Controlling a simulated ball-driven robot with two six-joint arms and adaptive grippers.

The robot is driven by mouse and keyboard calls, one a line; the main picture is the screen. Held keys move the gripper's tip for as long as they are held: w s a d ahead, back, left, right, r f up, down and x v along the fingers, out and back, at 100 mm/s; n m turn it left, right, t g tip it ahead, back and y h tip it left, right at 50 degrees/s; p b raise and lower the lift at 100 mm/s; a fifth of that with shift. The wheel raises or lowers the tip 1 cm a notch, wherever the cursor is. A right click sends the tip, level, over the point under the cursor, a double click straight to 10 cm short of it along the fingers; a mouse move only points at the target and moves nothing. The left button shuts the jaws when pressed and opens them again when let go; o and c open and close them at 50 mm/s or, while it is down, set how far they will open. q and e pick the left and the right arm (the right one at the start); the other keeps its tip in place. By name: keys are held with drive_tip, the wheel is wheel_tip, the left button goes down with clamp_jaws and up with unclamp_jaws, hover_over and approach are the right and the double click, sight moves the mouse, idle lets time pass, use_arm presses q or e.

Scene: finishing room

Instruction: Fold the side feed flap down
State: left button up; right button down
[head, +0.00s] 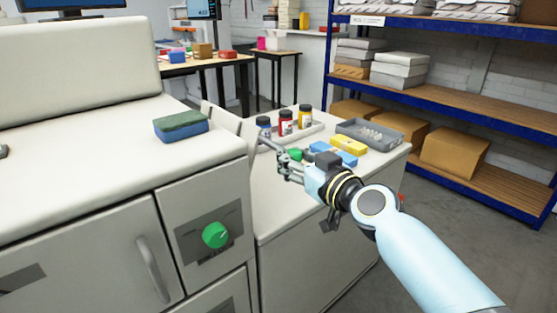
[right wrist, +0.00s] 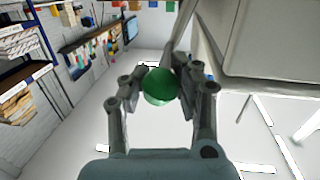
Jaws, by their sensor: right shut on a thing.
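The white machine (head: 110,135) fills the left of the head view. A pale upright panel, which looks like the side feed flap (head: 222,118), stands along its right side; in the right wrist view it appears nearly edge-on (right wrist: 184,30). My right gripper (head: 278,158) is beside the machine, above the white side table. In the right wrist view its fingers (right wrist: 160,90) are closed around a round green knob (right wrist: 158,87) at the flap's end. In the head view the fingers partly hide this area. My left gripper is out of view.
A green-and-blue sponge (head: 181,126) lies on the machine top, and a green dial (head: 215,234) is on its front. Bottles (head: 286,122), a grey tray (head: 370,134), and blue and yellow blocks (head: 349,144) crowd the side table. Blue shelving (head: 440,85) stands at right.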

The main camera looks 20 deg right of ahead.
drive_tip(key=w+d+f+m+b, duration=0.1)
drive_tip(key=d+f+m+b, duration=0.3)
drive_tip(key=f+b, duration=0.3)
drive_tip(key=w+d+f+m+g+y+b, duration=0.1)
drive_tip(key=w+d+f+m+b, duration=0.1)
drive_tip(key=d+f+m+b, duration=0.3)
drive_tip(key=shift+d+f+m+g+y+b, duration=0.2)
drive_tip(key=shift+f+m+g+y+b, duration=0.1)
drive_tip(key=shift+f+m+b, duration=0.5)
drive_tip(key=shift+f, duration=0.25)
drive_tip(key=c, duration=1.4)
unclamp_jaws()
drive_tip(key=o, duration=0.5)
drive_tip(key=shift+d+r, duration=0.15)
drive_tip(key=shift+r, duration=0.05)
